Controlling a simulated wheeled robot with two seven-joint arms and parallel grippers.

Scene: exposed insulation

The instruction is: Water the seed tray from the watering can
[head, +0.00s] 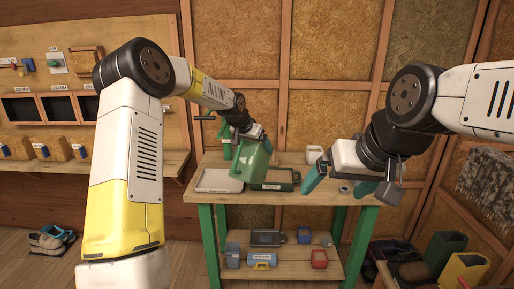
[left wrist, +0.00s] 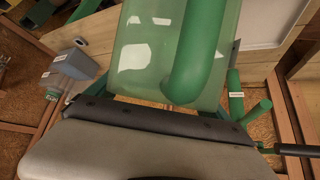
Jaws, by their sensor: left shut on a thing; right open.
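The green watering can (head: 250,162) hangs tilted over the back left of the workbench. My left gripper (head: 256,137) is shut on it; its fingertips are largely hidden. In the left wrist view the can's translucent green body (left wrist: 145,50) and a thick green tube (left wrist: 193,60) fill the middle. A dark green labelled tray (head: 284,186) lies behind and right of the can, partly covered by it. A shallow white tray (head: 212,186) lies to its left. I cannot tell which is the seed tray. My right gripper (head: 352,186) is open and empty above the bench's right side.
The wooden workbench (head: 322,190) has green legs. A white container (head: 314,154) stands at its back, and a small grey item (head: 345,188) near its right. The lower shelf (head: 290,270) holds small boxes. Planters (head: 464,270) stand at the lower right.

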